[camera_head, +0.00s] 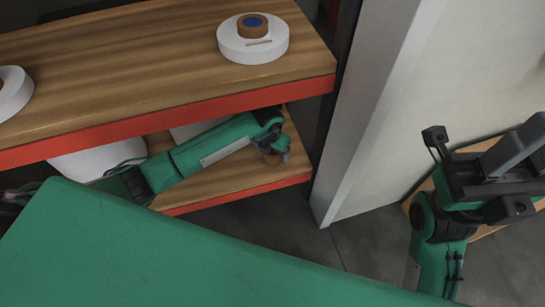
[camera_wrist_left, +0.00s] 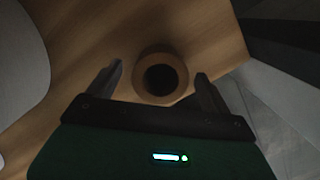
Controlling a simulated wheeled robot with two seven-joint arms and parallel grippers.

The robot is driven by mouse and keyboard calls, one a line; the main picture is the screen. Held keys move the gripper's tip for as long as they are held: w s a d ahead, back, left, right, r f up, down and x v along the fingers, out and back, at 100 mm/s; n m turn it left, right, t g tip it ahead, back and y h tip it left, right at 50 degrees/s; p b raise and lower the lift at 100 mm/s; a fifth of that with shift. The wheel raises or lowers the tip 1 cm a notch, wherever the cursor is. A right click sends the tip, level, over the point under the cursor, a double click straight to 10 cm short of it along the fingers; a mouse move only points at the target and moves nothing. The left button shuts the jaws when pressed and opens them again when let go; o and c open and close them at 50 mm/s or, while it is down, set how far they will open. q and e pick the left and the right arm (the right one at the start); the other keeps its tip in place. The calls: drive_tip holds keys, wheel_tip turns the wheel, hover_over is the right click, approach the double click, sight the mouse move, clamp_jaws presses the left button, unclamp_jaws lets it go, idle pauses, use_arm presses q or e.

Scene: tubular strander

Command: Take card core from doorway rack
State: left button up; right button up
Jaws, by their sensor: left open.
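The card core (camera_wrist_left: 160,57), a short brown ring with a dark hole, stands on the wooden shelf in the left wrist view. My left gripper (camera_wrist_left: 158,72) is open, with a finger on either side of the core and visible gaps beside it. In the head view my left gripper (camera_head: 272,148) reaches over the lower shelf (camera_head: 240,178) of the rack, near its right end.
The upper shelf (camera_head: 150,60), red-edged, lies above my left arm. It carries a white disc with a brown core (camera_head: 252,47) and another white roll (camera_head: 12,92). A pale door frame (camera_head: 370,110) stands right of the rack. White rolls (camera_head: 95,160) lie on the lower shelf.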

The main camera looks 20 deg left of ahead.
use_arm(q)
drive_tip(key=shift+w+f, duration=0.1)
drive_tip(key=shift+f, duration=0.45)
drive_tip(key=c, duration=1.1)
